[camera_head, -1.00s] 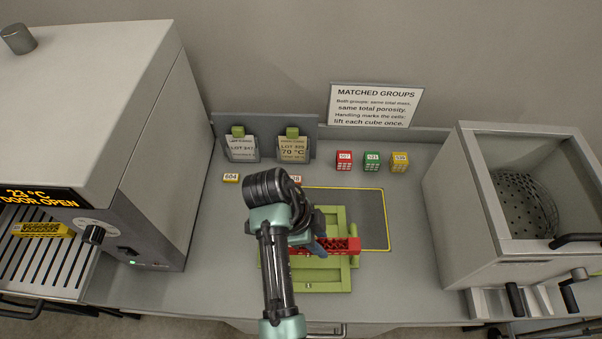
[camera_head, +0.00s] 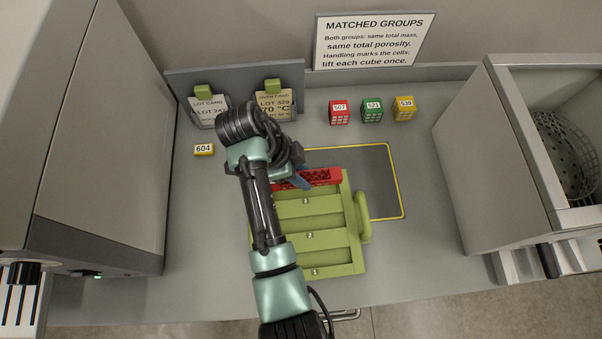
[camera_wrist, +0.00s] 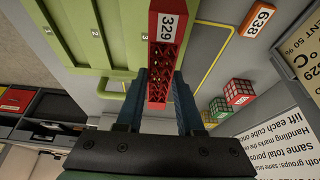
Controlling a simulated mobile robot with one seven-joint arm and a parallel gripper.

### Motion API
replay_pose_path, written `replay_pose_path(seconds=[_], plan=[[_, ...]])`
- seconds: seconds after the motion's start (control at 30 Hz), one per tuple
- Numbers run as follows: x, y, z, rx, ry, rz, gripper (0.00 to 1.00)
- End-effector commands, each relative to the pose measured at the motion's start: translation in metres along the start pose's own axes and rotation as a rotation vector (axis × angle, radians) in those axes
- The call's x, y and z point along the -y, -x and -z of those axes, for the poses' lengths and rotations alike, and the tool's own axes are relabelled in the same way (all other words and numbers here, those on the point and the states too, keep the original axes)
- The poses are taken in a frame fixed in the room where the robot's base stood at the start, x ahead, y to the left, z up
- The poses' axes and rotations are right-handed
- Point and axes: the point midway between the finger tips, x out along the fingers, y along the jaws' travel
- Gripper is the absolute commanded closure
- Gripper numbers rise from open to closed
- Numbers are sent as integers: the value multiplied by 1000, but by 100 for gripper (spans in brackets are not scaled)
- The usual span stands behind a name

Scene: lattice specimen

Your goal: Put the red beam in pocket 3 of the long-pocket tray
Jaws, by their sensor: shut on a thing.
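The red beam (camera_head: 322,178), labelled 329, is held level at the far edge of the green long-pocket tray (camera_head: 353,240). My gripper (camera_head: 302,180) is shut on it; in the wrist view the beam (camera_wrist: 168,55) sits between the fingers (camera_wrist: 160,85). There the beam overlaps the tray's edge (camera_wrist: 90,72) and the grey worktop. I cannot tell its height above the tray. The tray's visible pockets look empty, with small number tags, one reading 2 (camera_head: 310,235). My arm hides the tray's left side.
Red (camera_head: 339,112), green (camera_head: 372,110) and yellow (camera_head: 404,108) cubes stand at the back. A yellow piece labelled 604 (camera_head: 204,150) lies left. A 638 label (camera_wrist: 260,20) shows in the wrist view. A grey oven (camera_head: 100,150) and a basket unit (camera_head: 540,150) flank the worktop.

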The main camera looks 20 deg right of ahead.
Motion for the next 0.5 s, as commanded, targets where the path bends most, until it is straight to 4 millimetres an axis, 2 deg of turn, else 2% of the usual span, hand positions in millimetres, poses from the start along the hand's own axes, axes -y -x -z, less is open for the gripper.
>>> replay_pose_path(seconds=[0.5], plan=[[0, -41, -17, 0, 0, 0, 100]])
